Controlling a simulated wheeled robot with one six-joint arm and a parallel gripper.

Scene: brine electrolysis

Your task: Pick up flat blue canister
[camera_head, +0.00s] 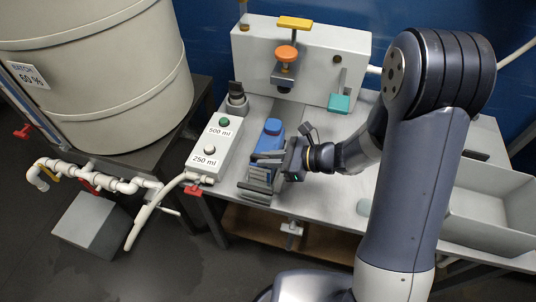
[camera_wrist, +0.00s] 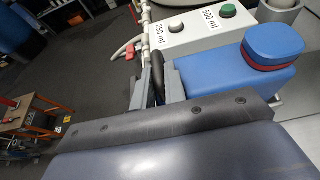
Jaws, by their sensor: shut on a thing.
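My gripper's fingers (camera_wrist: 152,80) reach to the canister's near end. The canister's lower part is hidden behind my gripper, so I cannot tell whether it touches the bench.
A white button box (camera_head: 213,145) marked 500 ml and 250 ml stands close left of the canister. A white dispenser housing (camera_head: 325,62) with an orange knob stands behind. A large beige tank (camera_head: 100,75) is at left. A grey open bin (camera_head: 490,215) sits at right.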

